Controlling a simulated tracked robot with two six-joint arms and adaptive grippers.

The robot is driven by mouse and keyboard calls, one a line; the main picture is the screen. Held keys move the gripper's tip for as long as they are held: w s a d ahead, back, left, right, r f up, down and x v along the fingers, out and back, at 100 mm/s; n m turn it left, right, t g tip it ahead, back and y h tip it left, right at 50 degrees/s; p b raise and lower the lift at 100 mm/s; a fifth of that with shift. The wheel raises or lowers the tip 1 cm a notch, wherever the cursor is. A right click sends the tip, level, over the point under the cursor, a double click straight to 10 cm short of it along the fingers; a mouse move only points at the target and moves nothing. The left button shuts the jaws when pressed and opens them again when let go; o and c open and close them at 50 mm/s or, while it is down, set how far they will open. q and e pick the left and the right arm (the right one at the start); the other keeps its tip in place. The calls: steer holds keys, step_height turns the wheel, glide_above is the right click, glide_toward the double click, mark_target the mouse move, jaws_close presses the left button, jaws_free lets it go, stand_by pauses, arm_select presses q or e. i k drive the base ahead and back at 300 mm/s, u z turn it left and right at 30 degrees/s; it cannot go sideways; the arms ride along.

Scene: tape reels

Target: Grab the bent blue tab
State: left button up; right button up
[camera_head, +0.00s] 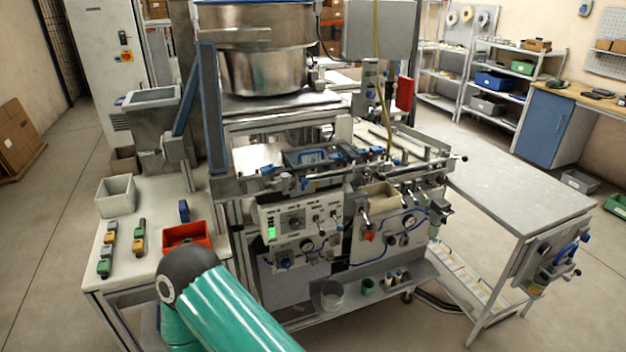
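A small blue upright piece (184,211) stands on the left white table (152,262), just behind a red-orange tray (187,237). It looks slightly bent, but it is too small to be sure it is the blue tab. Other small blue parts sit on the machine, including a blue looped handle (314,155); I cannot tell whether one of them is the tab. A teal arm link of mine with a dark rounded joint rises at the bottom, in front of the left table. Neither of my grippers shows.
A white bin (116,196) and several small yellow, green and grey blocks (138,237) lie on the left table. The machine's control panel (300,222) fills the middle. A grey side table (515,183) on the right has a bare top. Open floor lies far left.

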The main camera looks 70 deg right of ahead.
mark_target(270, 168)
steer(key=z, duration=0.05)
steer(key=k, duration=0.7)
steer(key=z, duration=1.05)
steer(key=i, duration=0.9)
steer(key=z, duration=0.2)
